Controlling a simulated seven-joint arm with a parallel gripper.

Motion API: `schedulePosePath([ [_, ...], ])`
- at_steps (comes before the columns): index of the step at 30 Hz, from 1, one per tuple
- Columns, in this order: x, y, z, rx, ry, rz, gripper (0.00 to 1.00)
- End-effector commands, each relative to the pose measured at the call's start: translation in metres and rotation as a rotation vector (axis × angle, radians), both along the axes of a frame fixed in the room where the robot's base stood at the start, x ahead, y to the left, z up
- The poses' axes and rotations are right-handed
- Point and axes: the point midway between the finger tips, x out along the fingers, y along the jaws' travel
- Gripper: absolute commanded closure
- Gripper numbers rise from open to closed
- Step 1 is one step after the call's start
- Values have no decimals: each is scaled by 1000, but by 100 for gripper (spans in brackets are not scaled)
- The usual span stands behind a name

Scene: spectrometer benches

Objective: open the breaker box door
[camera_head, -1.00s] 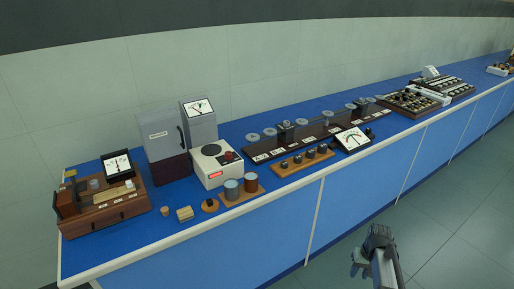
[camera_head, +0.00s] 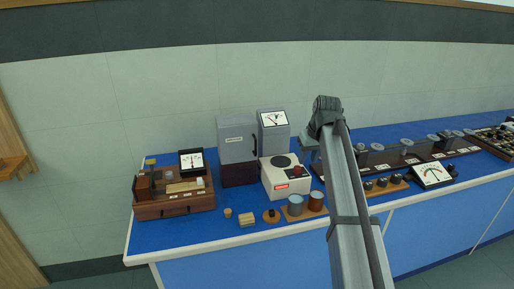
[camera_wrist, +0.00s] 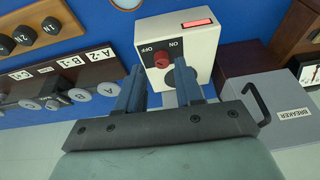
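The breaker box (camera_head: 237,141) is a grey box on a dark maroon base at the back of the blue bench. Its door is shut, with a dark handle (camera_head: 254,144) on its right side. In the wrist view the box (camera_wrist: 245,88) is at the right, with a "BREAKER" label and the black handle (camera_wrist: 259,106). My gripper (camera_wrist: 158,68) is open and empty, its two blue-grey fingers pointing towards the white switch unit. In the head view my gripper (camera_head: 309,143) is right of the box, apart from it, partly hidden by my arm.
The white switch unit (camera_head: 286,177) with a red knob stands right of the box's base. A grey meter box (camera_head: 273,137) is behind. Two cylinders on a wooden base (camera_head: 306,211) stand in front. A wooden instrument (camera_head: 173,205) is at left, dark optical rails at right.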

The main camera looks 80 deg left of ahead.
Motion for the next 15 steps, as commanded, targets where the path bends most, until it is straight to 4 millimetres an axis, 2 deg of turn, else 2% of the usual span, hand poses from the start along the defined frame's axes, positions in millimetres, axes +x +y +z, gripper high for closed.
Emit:
schedulePosePath([
  [1, -28, 19, 28, 18, -5, 41, 64],
  [3, -60, 33, 56, 37, -9, 88, 64],
  [6, -97, 47, 88, 57, -14, 140, 64],
  [10, -129, 55, 114, 74, -17, 184, 64],
  [15, -142, 59, 121, 80, -19, 202, 64],
])
